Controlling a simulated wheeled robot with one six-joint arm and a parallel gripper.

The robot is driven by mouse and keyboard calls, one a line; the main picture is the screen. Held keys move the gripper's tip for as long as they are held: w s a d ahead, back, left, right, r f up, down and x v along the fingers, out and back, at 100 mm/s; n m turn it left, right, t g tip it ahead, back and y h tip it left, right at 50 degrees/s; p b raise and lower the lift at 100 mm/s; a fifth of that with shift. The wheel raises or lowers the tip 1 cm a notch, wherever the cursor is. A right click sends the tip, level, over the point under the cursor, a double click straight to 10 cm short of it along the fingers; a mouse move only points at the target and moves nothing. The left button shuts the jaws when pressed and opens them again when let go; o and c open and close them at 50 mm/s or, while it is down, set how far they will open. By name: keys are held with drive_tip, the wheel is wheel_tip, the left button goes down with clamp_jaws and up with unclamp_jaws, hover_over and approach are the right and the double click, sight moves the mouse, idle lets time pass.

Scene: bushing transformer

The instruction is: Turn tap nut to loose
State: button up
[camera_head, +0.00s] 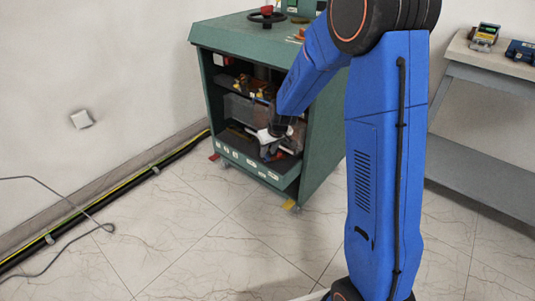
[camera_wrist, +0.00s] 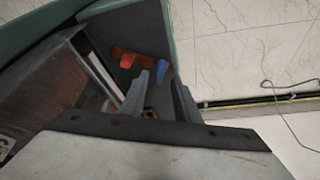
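The green cabinet (camera_head: 322,150) stands open at the front, and my arm reaches into its lower opening. My gripper (camera_head: 270,152) is low inside that opening, near the front sill. In the wrist view my gripper (camera_wrist: 161,78) shows two grey fingers set apart, with a gap between them. A red piece (camera_wrist: 130,61) and a blue piece (camera_wrist: 161,70) lie beyond the fingertips on the dark floor of the cabinet.
A grey tank (camera_wrist: 50,100) is close beside the fingers in the wrist view. A bench (camera_head: 500,62) stands at the right. Pipes (camera_head: 110,200) and a loose cable run along the left wall; the tiled floor in front is clear.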

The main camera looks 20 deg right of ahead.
drive_tip(key=v, duration=1.5)
drive_tip(key=shift+s, duration=0.1)
drive_tip(key=s+d+r, duration=0.1)
drive_tip(key=s+r, duration=0.2)
drive_tip(key=s, duration=0.3)
drive_tip(key=s+d+r+m, duration=0.1)
drive_tip(key=s+r, duration=0.2)
drive_tip(key=s, duration=0.3)
drive_tip(key=s+d+r, duration=0.1)
drive_tip(key=s+r, duration=0.2)
drive_tip(key=s, duration=0.3)
drive_tip(key=s+d+m+h, duration=0.1)
drive_tip(key=s+d+m, duration=0.1)
drive_tip(key=s, duration=1.6)
drive_tip(key=shift+t, duration=0.3)
